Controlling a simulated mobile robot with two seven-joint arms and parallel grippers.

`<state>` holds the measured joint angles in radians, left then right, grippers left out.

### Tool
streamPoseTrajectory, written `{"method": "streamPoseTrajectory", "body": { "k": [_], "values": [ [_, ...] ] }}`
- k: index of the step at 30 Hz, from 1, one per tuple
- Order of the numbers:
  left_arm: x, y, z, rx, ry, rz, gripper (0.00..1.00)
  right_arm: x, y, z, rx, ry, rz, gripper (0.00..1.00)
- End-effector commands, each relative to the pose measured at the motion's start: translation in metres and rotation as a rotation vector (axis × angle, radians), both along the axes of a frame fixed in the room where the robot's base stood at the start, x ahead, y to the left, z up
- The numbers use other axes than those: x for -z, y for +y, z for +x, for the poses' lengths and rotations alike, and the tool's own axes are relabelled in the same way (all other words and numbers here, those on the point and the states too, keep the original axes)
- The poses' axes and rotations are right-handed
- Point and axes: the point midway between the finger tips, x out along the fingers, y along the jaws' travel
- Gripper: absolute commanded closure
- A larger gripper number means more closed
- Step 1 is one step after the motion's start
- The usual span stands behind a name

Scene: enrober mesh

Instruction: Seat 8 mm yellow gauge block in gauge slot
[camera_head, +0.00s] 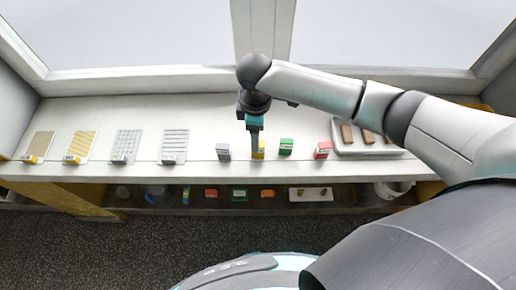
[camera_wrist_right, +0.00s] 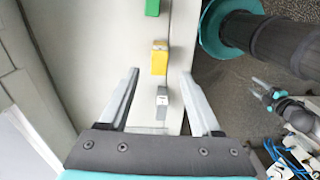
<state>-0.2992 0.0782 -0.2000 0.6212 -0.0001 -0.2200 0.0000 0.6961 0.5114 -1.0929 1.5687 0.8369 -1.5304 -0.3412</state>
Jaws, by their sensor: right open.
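The yellow gauge block (camera_head: 259,149) stands on the pale counter near its front edge, partly hidden by my right gripper (camera_head: 255,141). In the right wrist view the yellow block (camera_wrist_right: 159,58) lies just beyond the two fingertips, in the gap between their lines. My right gripper (camera_wrist_right: 161,74) is open and empty there. A gripper, seemingly my left (camera_wrist_right: 260,88), shows small at the right of the wrist view, over the floor; its finger gap is unclear. I cannot make out the gauge slot.
A grey block (camera_head: 223,151), a green block (camera_head: 286,146) and a red block (camera_head: 322,150) stand beside the yellow one. A white tray (camera_head: 345,150) with brown pieces is at right. Several mesh panels (camera_head: 128,145) lie at left. A lower shelf (camera_head: 270,203) holds small items.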

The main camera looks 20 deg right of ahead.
Motion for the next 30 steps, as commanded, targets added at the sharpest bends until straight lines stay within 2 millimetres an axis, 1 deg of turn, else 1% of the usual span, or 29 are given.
{"method": "streamPoseTrajectory", "body": {
  "k": [2, 7, 10, 14, 20, 30],
  "values": [
    [0.0, 0.001, 0.0, 0.0, 0.001, 0.001, 0.5, 0.007, -0.001, -0.001, 0.0, 0.003, -0.001, 0.35],
    [0.002, 0.002, 0.0, 0.0, 0.001, 0.002, 0.5, 0.034, -0.007, -0.001, 0.001, 0.003, -0.003, 0.35],
    [0.004, 0.002, 0.0, -0.001, 0.002, 0.002, 0.5, 0.045, -0.005, 0.0, 0.0, 0.002, -0.002, 0.35],
    [0.005, 0.002, -0.001, -0.001, 0.001, 0.003, 0.5, 0.052, -0.006, 0.0, -0.001, 0.0, -0.001, 0.35],
    [0.005, 0.002, -0.001, -0.001, 0.001, 0.003, 0.5, 0.051, -0.006, 0.0, -0.001, 0.0, -0.001, 0.35],
    [0.005, 0.002, -0.001, 0.0, 0.003, 0.003, 0.5, 0.051, -0.006, 0.0, 0.0, 0.0, -0.001, 0.73]
  ]
}}
